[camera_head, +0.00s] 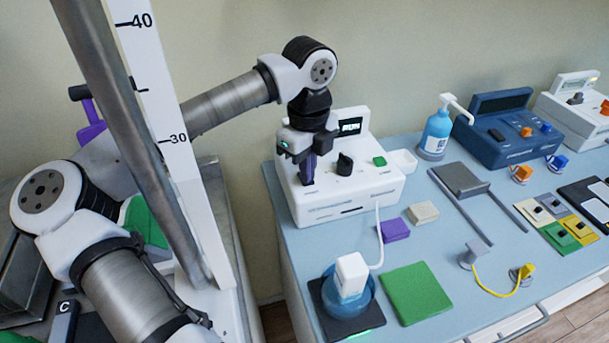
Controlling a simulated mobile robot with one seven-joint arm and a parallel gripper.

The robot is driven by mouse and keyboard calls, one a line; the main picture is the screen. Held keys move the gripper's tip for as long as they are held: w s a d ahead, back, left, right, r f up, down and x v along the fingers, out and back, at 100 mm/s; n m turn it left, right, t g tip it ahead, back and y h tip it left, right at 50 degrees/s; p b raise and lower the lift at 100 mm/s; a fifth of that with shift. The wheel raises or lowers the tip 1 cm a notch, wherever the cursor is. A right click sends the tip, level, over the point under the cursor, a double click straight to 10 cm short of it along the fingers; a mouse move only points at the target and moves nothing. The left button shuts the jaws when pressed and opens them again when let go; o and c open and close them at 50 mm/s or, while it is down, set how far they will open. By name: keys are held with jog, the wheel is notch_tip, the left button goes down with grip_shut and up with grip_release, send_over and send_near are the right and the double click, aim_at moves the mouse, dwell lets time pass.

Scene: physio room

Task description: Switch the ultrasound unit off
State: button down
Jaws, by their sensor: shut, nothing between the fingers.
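The ultrasound unit (345,195) is a white box at the left end of the blue-topped table. Its raised screen (350,127) reads what looks like "RUN". A black knob (344,164) and a green button (379,161) sit on its top panel. My gripper (307,178) points down over the left part of that panel, left of the black knob. Its fingers are shut, with a dark purple part showing at the tips. I cannot tell whether they touch the panel. The gripper hides the panel's left side and whatever control is there.
A white cable runs from the unit to a white probe head (351,270) in a blue cup on a black pad. A green mat (415,292) lies beside it. A blue pump bottle (436,131) and a dark blue device (505,135) stand right. My arm reaches in from the left.

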jog(key=shift+f, duration=0.25)
jog(key=shift+r+p, duration=1.45)
jog(key=shift+r, duration=2.1)
